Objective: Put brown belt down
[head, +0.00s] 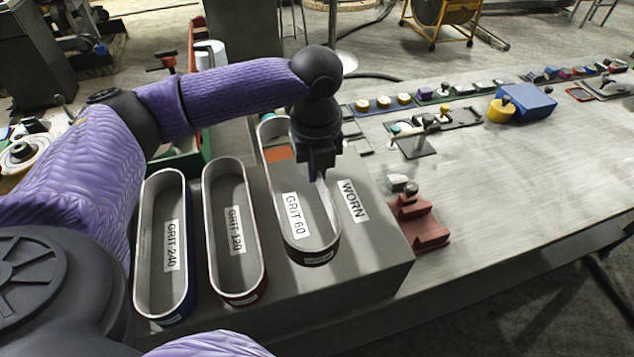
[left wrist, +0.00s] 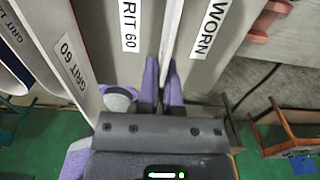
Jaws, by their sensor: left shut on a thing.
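My left gripper (head: 318,172) points down and is shut on the right wall of a loop-shaped belt (head: 333,225), pale inside with a dark brownish outside. The belt surrounds the GRIT 60 label (head: 295,215) in the head view, beside the WORN label (head: 352,200). Its far end reaches past the grey block's back edge. I cannot tell if its lower edge touches the block. In the left wrist view the fingers (left wrist: 163,88) pinch the belt's thin edge (left wrist: 172,30), between the GRIT 60 and WORN labels. My right gripper is not in view.
On the grey block (head: 370,265), a red-edged belt (head: 262,265) stands around GRIT 120 and a blue-edged belt (head: 140,250) around GRIT 240. A red fixture (head: 425,230) lies right of the block. The table (head: 520,190) is clear further right.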

